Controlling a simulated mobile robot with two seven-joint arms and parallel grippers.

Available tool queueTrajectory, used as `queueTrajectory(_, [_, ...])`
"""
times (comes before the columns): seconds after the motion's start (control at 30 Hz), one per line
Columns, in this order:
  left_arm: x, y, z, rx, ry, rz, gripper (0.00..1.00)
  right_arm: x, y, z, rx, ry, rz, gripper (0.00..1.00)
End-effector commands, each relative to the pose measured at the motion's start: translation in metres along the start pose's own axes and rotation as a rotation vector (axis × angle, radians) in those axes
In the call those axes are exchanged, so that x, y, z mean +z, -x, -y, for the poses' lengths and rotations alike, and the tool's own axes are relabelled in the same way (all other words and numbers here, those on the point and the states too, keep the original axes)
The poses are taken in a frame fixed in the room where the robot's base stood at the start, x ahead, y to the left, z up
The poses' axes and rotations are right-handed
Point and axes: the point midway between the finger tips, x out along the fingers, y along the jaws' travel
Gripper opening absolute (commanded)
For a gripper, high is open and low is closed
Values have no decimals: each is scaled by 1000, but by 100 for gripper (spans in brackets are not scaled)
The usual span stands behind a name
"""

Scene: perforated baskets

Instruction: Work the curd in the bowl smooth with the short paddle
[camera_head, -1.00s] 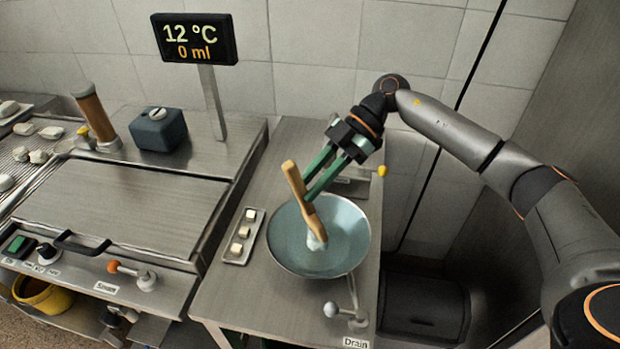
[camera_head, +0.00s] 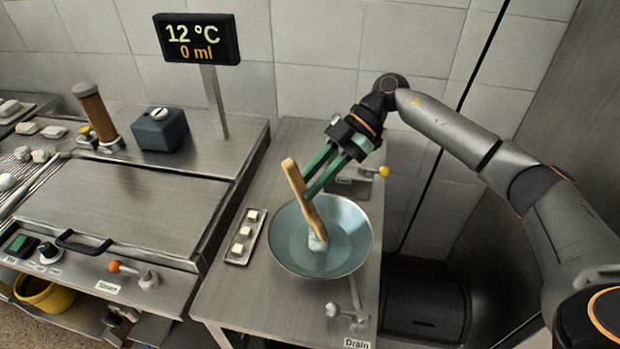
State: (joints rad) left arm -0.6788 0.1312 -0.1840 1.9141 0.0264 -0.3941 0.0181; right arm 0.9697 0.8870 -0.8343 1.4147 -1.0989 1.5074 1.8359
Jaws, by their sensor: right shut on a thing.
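The short wooden paddle (camera_head: 296,183) stands tilted in the bowl, its top leaning to the left. My right gripper (camera_head: 309,192) has green fingers and is shut on the paddle, above the bowl's far rim. The grey-blue bowl (camera_head: 352,238) sits on the right-hand steel counter. A small pale lump of curd (camera_head: 318,242) is in the bowl at the paddle's lower end, and the paddle hides part of it. I cannot tell how smooth it is. My left gripper is not in view.
A small tray (camera_head: 235,262) with 3 white cubes lies left of the bowl. A drain valve (camera_head: 345,313) sits at the counter's front. A display (camera_head: 197,39) reads 12 °C and 0 ml. A blue-grey box (camera_head: 159,130) stands on the left counter.

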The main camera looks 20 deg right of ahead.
Motion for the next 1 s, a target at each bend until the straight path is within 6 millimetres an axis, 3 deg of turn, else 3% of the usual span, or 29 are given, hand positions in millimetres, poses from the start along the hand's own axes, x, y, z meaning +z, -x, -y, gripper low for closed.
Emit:
queueTrajectory(0.23, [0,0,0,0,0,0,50,0,1,9,-4,-4,0,0])
queueTrajectory(0.77, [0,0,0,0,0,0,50,0,-2,-9,-4,-2,-1,0])
queueTrajectory(1.0, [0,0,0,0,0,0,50,1,-2,-6,-3,-2,1,0])
